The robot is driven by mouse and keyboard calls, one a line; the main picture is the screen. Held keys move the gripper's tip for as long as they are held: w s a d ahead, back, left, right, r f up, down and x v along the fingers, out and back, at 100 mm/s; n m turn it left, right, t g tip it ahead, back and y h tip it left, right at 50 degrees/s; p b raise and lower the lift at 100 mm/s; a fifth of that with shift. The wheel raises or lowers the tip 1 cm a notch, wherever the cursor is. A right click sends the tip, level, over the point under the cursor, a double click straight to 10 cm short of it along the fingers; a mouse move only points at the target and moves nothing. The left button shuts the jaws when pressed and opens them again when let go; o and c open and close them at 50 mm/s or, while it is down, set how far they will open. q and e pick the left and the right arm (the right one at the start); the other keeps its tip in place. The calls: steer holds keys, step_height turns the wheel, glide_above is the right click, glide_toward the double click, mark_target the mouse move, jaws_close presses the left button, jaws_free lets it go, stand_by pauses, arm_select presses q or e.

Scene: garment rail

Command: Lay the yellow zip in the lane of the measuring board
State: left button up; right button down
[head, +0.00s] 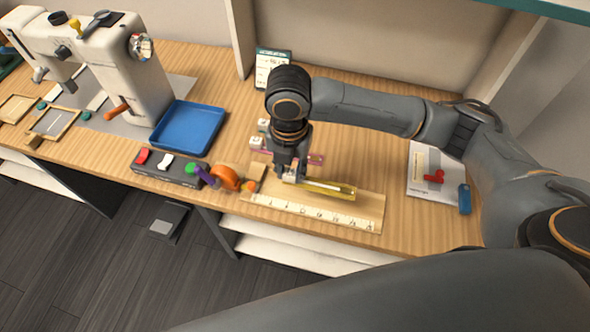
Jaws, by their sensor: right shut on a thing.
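The wooden measuring board (372,212) lies near the front edge of the table, with a numbered white scale along its front side. The yellow zip (330,188) is a narrow strip lying lengthwise over the board. My right gripper (291,176) points down and is shut on the zip near its left end. The gripper hides that end and part of the board behind it. I cannot tell whether the zip touches the lane. My left gripper is not in view.
Left of the board are an orange tape dispenser (226,177) and a dark box (166,169) with coloured switches. A blue tray (188,128) and a sewing machine (124,70) stand further left. A paper with a red item (432,176) lies right.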

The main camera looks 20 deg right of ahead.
steer(key=w+f, duration=0.1)
steer(key=f, duration=0.1)
steer(key=w+d+f, duration=0.1)
steer(key=w+f, duration=0.1)
steer(key=shift+w+d+f, duration=0.15)
steer(key=shift+d+f, duration=0.05)
steer(key=shift+f, duration=0.1)
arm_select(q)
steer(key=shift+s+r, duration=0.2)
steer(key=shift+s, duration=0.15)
arm_select(e)
steer(key=shift+f, duration=1.65)
steer(key=shift+f, duration=0.1)
steer(key=c, duration=1.1)
jaws_free()
steer(key=shift+o, duration=0.2)
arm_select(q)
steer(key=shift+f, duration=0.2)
arm_select(e)
step_height(320, 180, up, 12)
